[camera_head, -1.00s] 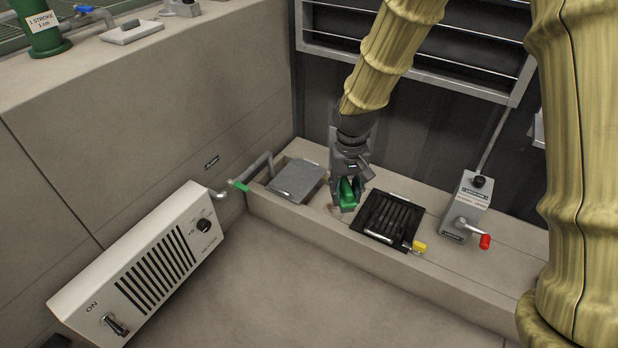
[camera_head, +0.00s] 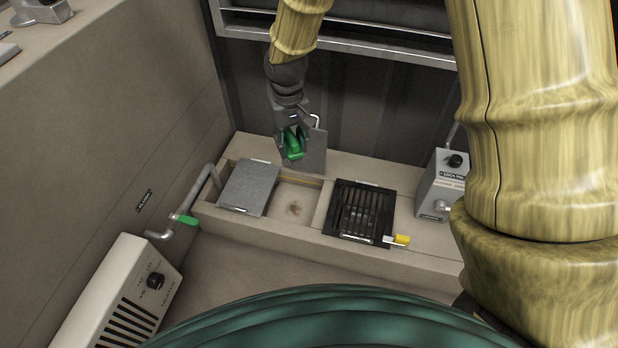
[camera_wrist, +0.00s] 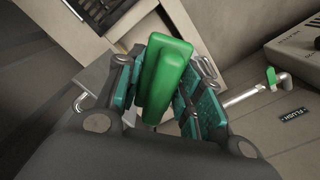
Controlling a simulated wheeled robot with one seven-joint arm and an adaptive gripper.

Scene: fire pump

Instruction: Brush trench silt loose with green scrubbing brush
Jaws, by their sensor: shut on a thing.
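The green scrubbing brush (camera_head: 293,145) is held in my gripper (camera_head: 291,152), behind and above the open trench bay (camera_head: 300,192), close to the back wall. In the wrist view the brush (camera_wrist: 165,75) sits between the teal-padded fingers (camera_wrist: 163,100) of my gripper, its green back towards the camera. Its bristle side is mostly hidden. A small brown patch of silt (camera_head: 294,209) lies on the bay's pale floor, clear of the brush.
A grey cover plate (camera_head: 249,187) lies over the trench's left part. Another grey plate (camera_head: 313,152) stands against the back wall beside my gripper. A green-handled valve (camera_head: 186,219) is on the left pipe.

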